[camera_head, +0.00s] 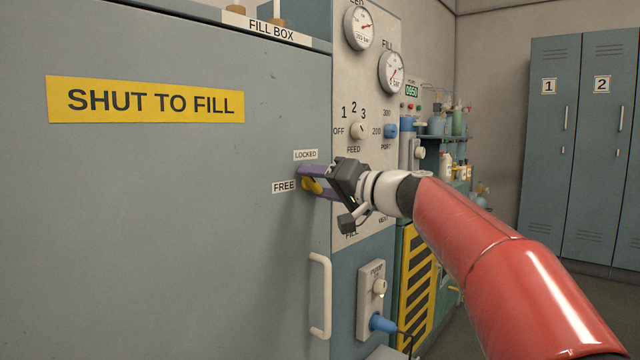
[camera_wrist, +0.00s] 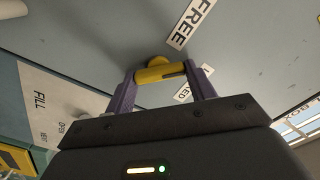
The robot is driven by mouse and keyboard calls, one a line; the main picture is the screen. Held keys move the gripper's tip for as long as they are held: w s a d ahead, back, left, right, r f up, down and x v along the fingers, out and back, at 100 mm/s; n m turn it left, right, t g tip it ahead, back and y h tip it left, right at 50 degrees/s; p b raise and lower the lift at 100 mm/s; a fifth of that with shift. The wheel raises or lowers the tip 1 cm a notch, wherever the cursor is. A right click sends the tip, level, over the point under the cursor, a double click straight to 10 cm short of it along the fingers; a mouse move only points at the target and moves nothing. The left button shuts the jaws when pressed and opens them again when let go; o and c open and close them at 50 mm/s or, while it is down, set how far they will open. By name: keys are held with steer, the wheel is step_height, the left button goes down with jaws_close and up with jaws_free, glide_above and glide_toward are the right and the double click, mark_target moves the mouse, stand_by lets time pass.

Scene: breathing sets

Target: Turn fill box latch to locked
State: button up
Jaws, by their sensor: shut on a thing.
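The fill box (camera_head: 170,200) has a large grey door with a yellow "SHUT TO FILL" sign. Its yellow latch (camera_head: 312,185) is near the door's right edge, beside the "FREE" label (camera_head: 284,187) and below the "LOCKED" label (camera_head: 305,155). My gripper (camera_head: 310,180) is at the latch, its purple fingers around the yellow handle. In the wrist view the latch (camera_wrist: 160,73) lies between the two fingertips, with its bar pointing between the "FREE" and "LOCKED" labels. The gripper hides part of the latch in the head view.
A white door handle (camera_head: 322,296) is below the latch. Right of the door is a panel with gauges (camera_head: 392,72) and a feed knob (camera_head: 358,130). A blue plug (camera_head: 381,323) sits lower down. Lockers (camera_head: 580,150) stand at the far right.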

steer(key=shift+m, duration=0.3)
steer(key=m, duration=0.4)
steer(key=shift+f+m+p, duration=0.1)
steer(key=shift+m+p, duration=0.3)
steer(key=shift+m, duration=1.5)
steer(key=shift+d, duration=0.1)
steer(key=o, duration=1)
steer(key=b+v, duration=0.1)
steer(key=v, duration=0.6)
steer(key=shift+s+d, duration=0.2)
steer(key=shift+d, duration=0.1)
